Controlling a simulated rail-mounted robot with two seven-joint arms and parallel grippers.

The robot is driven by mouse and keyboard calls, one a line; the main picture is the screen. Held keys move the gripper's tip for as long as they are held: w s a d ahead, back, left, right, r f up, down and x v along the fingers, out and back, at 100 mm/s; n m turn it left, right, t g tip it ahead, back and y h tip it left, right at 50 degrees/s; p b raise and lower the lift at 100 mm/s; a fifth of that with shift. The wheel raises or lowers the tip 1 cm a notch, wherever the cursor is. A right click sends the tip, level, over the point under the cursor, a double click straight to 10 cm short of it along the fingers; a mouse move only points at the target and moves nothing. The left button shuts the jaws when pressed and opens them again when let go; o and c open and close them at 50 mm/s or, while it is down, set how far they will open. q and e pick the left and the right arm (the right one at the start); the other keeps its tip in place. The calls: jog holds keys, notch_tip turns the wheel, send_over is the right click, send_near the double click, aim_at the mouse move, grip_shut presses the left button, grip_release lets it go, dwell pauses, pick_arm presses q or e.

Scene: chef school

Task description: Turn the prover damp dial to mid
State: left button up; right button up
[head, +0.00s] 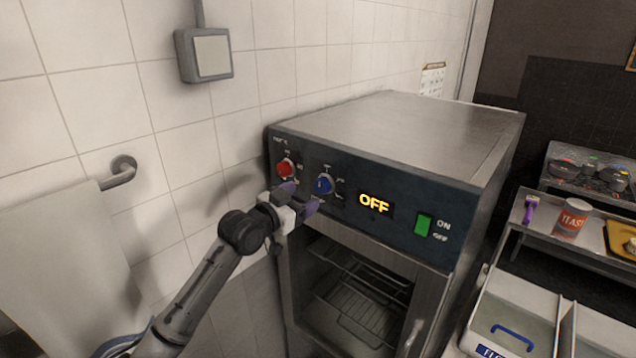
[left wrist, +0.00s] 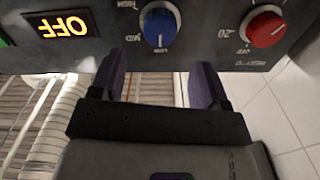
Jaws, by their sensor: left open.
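The prover (head: 400,150) is a steel cabinet with a dark control panel. The blue dial (head: 324,184) is on that panel, right of the red dial (head: 285,169). In the left wrist view the blue dial (left wrist: 159,25) shows at the top with a white pointer mark, toward a small label that looks like LOW. The red dial (left wrist: 264,27) has number labels. My left gripper (head: 302,198) is in front of the panel, just below and left of the blue dial. Its purple fingers (left wrist: 164,85) are apart and empty, with the dial beyond the tips. My right gripper is not in view.
The panel also has a lit OFF display (head: 374,204) and a green switch (head: 423,224). The glass door (head: 340,290) with racks is below. A wall rail (head: 118,174) is at left. A shelf with a yeast tin (head: 572,217) is at right.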

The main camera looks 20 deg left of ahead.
aim_at(320, 186)
pick_arm(q)
jog(key=p+x, duration=0.1)
jog(key=x, duration=0.3)
jog(key=shift+r, duration=0.1)
jog(key=shift+x, duration=1.3)
jog(key=shift+c, duration=0.4)
